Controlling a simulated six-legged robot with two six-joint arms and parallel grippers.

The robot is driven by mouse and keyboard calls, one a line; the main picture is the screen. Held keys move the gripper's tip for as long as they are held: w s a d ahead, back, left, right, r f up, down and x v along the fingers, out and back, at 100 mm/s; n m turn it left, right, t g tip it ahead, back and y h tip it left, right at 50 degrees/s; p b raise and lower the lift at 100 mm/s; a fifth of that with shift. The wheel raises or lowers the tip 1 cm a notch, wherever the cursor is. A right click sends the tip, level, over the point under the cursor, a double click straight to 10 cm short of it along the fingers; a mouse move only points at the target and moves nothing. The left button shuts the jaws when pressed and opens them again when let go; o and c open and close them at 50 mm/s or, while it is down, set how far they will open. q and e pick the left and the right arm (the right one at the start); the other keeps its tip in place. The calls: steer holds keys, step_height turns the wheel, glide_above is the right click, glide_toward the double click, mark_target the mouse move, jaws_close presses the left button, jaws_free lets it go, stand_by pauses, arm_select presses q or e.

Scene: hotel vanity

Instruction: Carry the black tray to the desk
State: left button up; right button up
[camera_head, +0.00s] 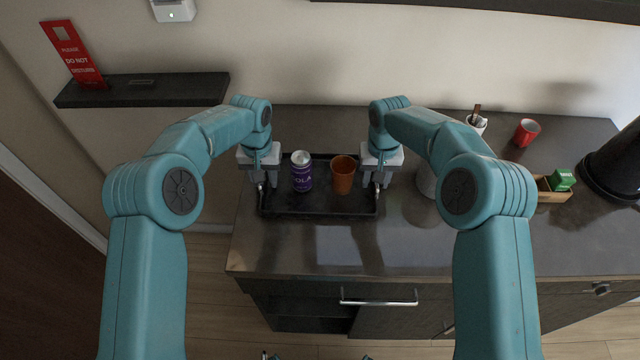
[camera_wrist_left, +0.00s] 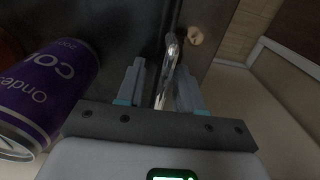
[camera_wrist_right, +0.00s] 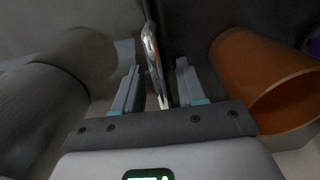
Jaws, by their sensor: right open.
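The black tray (camera_head: 318,204) lies on the dark countertop, with a silver handle at each short end. A purple cola can (camera_head: 302,172) and an orange cup (camera_head: 342,175) stand upright on it. My left gripper (camera_head: 262,187) is at the tray's left end; in the left wrist view its open fingers (camera_wrist_left: 163,85) straddle the silver handle (camera_wrist_left: 170,55). My right gripper (camera_head: 377,187) is at the right end; in the right wrist view its open fingers (camera_wrist_right: 157,88) straddle the other handle (camera_wrist_right: 151,48). Contact with the handles cannot be told.
A pale container (camera_head: 426,182) stands just right of my right gripper, partly hidden by my arm. A red cup (camera_head: 526,132), a wooden box (camera_head: 553,192) and a black object (camera_head: 615,165) stand further right.

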arm_select(q)
steer(key=shift+a, duration=0.1)
arm_select(e)
steer(key=shift+a, duration=0.1)
arm_select(q)
steer(key=shift+s+a+r, duration=0.1)
steer(key=shift+s, duration=0.05)
steer(key=shift+c, duration=1.2)
arm_select(e)
steer(key=shift+s+r, duration=0.15)
steer(key=shift+c, duration=1.3)
arm_select(q)
jaws_close()
arm_select(e)
steer(key=c, duration=0.5)
arm_select(q)
steer(key=shift+r, duration=0.15)
arm_select(e)
steer(key=shift+r, duration=0.1)
